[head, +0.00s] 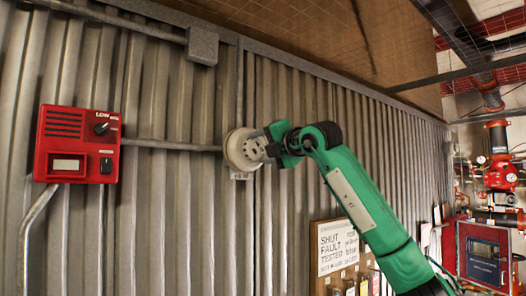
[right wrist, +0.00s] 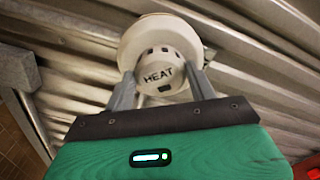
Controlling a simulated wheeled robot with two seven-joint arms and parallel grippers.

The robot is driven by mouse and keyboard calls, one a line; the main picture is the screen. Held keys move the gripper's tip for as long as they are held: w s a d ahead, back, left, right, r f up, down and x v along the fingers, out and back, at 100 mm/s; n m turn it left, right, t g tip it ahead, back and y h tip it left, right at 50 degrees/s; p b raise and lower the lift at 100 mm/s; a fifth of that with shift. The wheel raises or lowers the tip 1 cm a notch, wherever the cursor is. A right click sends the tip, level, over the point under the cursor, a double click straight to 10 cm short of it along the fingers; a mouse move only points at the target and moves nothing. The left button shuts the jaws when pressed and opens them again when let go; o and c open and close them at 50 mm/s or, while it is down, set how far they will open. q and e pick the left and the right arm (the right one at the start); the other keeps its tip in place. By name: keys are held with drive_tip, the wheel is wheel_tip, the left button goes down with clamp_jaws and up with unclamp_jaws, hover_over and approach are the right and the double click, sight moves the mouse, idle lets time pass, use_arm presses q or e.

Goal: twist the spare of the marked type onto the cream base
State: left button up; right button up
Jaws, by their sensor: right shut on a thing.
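The cream base (head: 240,150) is a round disc on the corrugated metal wall, and it also shows in the right wrist view (right wrist: 135,38). A white detector head marked HEAT (right wrist: 160,72) sits against the base's face. In the head view the detector (head: 256,148) is partly behind my gripper. My right gripper (head: 268,145) is shut on the detector, with one finger on each side of it in the right wrist view (right wrist: 161,88). I cannot tell whether the detector is locked into the base. My left gripper is not in view.
A red control box (head: 77,145) is on the wall at left, joined by conduit (head: 170,146) to the base. A white sign (head: 338,246) stands over small items at lower right. Red pipework and a red panel (head: 484,256) are at far right.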

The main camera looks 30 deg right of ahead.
drive_tip(key=shift+f+m+b, duration=0.15)
drive_tip(key=shift+m+b, duration=0.5)
drive_tip(key=shift+m, duration=0.25)
drive_tip(key=o, duration=0.9)
drive_tip(key=shift+w, duration=0.1)
drive_tip(key=shift+o, duration=1.1)
drive_tip(key=shift+w+a, duration=0.1)
drive_tip(key=s+d+b, duration=0.1)
drive_tip(key=s+b, duration=0.5)
drive_tip(key=s, duration=0.7)
drive_tip(key=shift+s+d, duration=0.25)
drive_tip(key=shift+s, duration=0.15)
